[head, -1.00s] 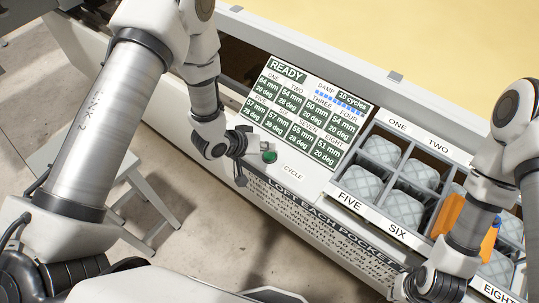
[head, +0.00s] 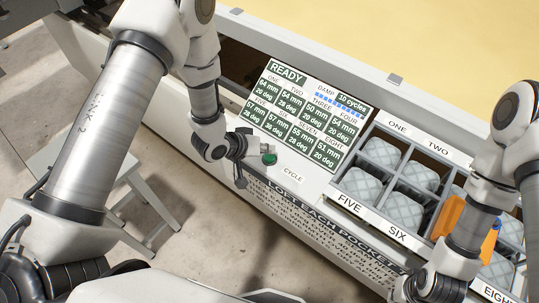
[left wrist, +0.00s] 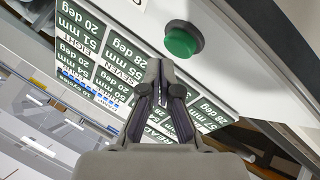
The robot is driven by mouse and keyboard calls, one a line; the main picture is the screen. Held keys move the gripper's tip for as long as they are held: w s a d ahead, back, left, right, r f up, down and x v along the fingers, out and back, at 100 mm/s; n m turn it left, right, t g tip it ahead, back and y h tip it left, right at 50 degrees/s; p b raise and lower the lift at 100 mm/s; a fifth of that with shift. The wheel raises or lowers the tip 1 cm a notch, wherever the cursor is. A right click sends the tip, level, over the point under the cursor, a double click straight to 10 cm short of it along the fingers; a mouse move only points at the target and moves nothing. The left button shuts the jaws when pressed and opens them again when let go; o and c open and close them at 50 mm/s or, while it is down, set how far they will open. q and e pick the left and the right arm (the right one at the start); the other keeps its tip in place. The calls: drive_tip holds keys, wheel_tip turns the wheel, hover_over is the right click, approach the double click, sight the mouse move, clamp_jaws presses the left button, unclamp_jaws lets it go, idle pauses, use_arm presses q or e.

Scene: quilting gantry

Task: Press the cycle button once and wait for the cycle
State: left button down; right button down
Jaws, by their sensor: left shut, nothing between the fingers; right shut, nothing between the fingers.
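The green cycle button (head: 269,158) sits on the white front panel, above a label reading CYCLE (head: 293,174). It also shows in the left wrist view (left wrist: 182,40), standing out from a dark ring. My left gripper (head: 258,158) is shut and empty, with its fingertips close beside the button in the head view. In the left wrist view the closed fingertips (left wrist: 164,63) lie just below the button in the picture; contact cannot be told. The display (head: 306,115) reads READY and 10 cycles.
A divided tray (head: 428,207) of grey padded blocks stands right of the display, with numbered pocket labels. An orange piece (head: 449,215) is partly hidden behind my right arm. A grey stool (head: 120,205) stands on the floor at left. A yellow surface (head: 400,35) lies beyond the rail.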

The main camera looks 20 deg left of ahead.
sight(267, 157)
use_arm(q)
drive_tip(key=shift+f, duration=0.45)
drive_tip(key=shift+f+b, duration=0.55)
drive_tip(key=shift+b, duration=0.05)
idle(0.6)
drive_tip(key=shift+r+p, duration=0.85)
drive_tip(key=shift+r, duration=0.25)
wheel_tip(267, 157, up, 5)
drive_tip(key=p, duration=0.4)
